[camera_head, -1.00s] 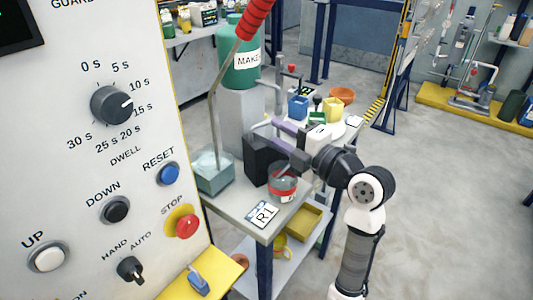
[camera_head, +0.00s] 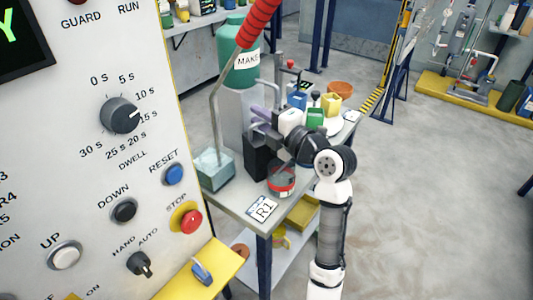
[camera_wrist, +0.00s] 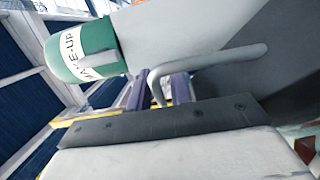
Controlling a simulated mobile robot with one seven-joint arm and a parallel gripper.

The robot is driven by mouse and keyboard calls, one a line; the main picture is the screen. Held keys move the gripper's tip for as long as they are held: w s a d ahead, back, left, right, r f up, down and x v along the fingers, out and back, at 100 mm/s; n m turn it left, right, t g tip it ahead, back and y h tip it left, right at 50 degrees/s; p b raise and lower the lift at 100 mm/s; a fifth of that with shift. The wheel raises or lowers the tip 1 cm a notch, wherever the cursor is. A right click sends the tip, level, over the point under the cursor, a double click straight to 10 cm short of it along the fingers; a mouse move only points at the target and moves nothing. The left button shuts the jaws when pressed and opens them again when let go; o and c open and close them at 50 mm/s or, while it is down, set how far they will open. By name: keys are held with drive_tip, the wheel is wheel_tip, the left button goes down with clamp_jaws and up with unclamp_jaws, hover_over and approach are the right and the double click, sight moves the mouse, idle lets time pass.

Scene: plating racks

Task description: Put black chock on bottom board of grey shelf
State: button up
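A black block (camera_head: 257,163), which may be the black chock, stands on the top of the grey table marked R1 (camera_head: 229,201). The table has a lower grey board (camera_head: 284,263); I cannot tell if this is the grey shelf. My gripper (camera_head: 266,122), with purple fingers, is above and just behind the block in the head view. In the wrist view the fingers (camera_wrist: 160,92) stand apart, and a bent grey pipe (camera_wrist: 205,61) shows at the gap. I cannot tell whether the pipe is between them or beyond. Nothing is visibly held.
A green make-up tank (camera_head: 240,72) on a grey column stands close behind the gripper. A red-banded jar (camera_head: 281,181) and a pale box (camera_head: 214,169) flank the block. Small containers crowd the table's far end. A yellow tray (camera_head: 303,214) is on the lower board. The control panel (camera_head: 75,165) fills the left.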

clamp_jaws()
drive_tip(key=shift+r, duration=0.1)
idle(1.0)
